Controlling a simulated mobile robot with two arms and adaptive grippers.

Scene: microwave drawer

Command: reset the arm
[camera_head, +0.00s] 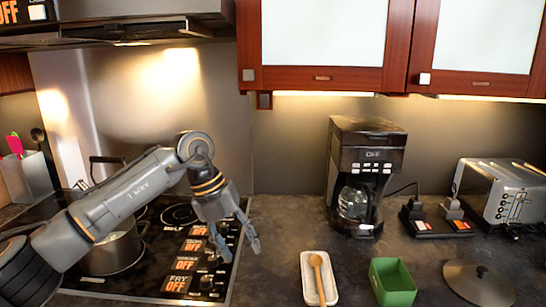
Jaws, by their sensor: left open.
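My left arm comes in from the left over the stovetop (172,281). My left gripper (240,250) points down at the right edge of the stove, its two fingers apart with nothing between them. It is above or beside the control panel with red and white OFF labels; its exact height is hard to tell. My right gripper is not in view.
A metal pot (118,250) stands on the stove behind my left arm. To the right are a white tray (306,277) with a wooden spoon, a green box (392,283), a lid (478,286), a coffee maker (362,170) and a toaster (500,190). Cabinets (325,78) hang above.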

